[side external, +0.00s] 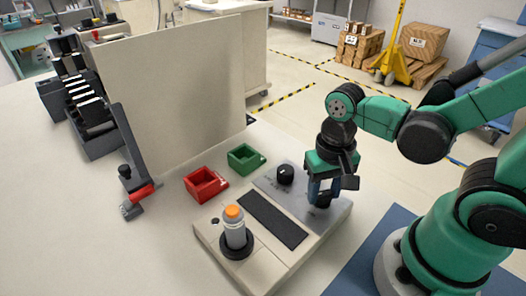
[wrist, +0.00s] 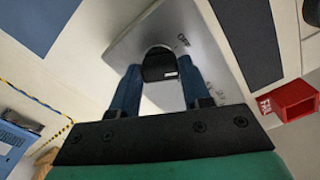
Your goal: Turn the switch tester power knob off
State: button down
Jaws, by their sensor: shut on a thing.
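The switch tester (side external: 215,240) is a pale box with a grey sloped panel (side external: 265,183) at its right end. One black knob (side external: 286,174) stands free on this panel. My gripper (side external: 324,192) points down at the panel's near right part, with its blue fingers around a second black knob (side external: 322,202), mostly hidden there. In the wrist view my gripper (wrist: 158,80) has a finger on either side of this knob (wrist: 158,63) and is shut on it. The printed word OFF (wrist: 185,41) lies just beside the knob, and more lettering is partly hidden by a finger.
A red bin (side external: 205,185) and a green bin (side external: 244,158) sit behind. A tall beige panel (side external: 175,90) stands farther back.

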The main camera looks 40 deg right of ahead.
aim_at(324, 193)
jog(key=n, duration=0.5)
jog(key=shift+n, duration=0.3)
dwell(0.4)
jog(key=shift+c, duration=2)
grip_release()
jog(key=shift+r, duration=0.1)
jog(key=shift+r, duration=2.7)
